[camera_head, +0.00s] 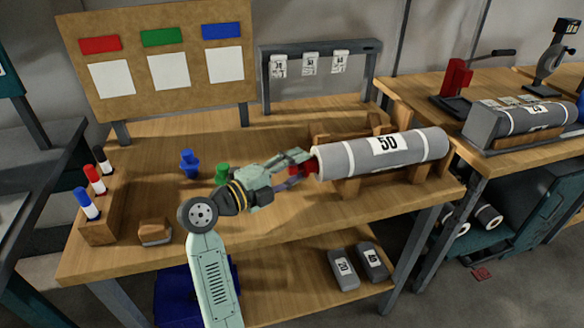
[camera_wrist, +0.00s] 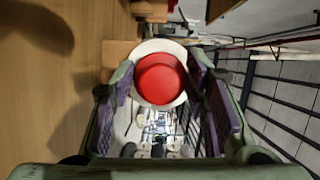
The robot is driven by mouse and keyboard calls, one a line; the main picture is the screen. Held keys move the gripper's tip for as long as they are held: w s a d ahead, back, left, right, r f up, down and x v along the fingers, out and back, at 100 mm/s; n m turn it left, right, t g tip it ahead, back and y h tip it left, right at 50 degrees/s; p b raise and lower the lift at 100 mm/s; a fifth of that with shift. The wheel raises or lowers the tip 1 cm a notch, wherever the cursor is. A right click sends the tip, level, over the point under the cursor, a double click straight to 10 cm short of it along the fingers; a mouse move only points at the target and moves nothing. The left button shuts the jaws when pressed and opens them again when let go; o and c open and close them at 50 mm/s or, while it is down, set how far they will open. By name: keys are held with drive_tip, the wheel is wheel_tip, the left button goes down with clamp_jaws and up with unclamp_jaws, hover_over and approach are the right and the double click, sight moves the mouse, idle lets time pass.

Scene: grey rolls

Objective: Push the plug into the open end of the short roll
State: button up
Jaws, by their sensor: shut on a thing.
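A grey roll labelled 50 (camera_head: 385,153) lies on its side in a wooden cradle (camera_head: 348,187) on the workbench. Its white-rimmed left end faces my gripper (camera_head: 299,166). My gripper is shut on a red plug (camera_head: 306,168) at that end, and red shows outside the roll. In the wrist view the red plug (camera_wrist: 160,78) sits between the purple finger pads. The roll's white rim (camera_wrist: 158,46) shows around it, and the plug looks roughly centred. The plug hides the opening, so I cannot tell if it is partly inside.
Blue (camera_head: 190,163) and green (camera_head: 222,174) plugs stand on the bench left of my gripper. A marker holder (camera_head: 98,230) and a brush-like block (camera_head: 155,232) are at the left. A board with coloured labels (camera_head: 160,60) and a tag rack (camera_head: 318,48) stand behind.

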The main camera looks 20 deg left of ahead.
drive_tip(key=shift+w+d, duration=0.5)
drive_tip(key=shift+d, duration=0.25)
drive_tip(key=o, duration=1.2)
drive_tip(key=v, duration=1.2)
drive_tip(key=shift+r, duration=0.1)
drive_tip(key=shift+d+r, duration=0.1)
drive_tip(key=shift+r, duration=0.05)
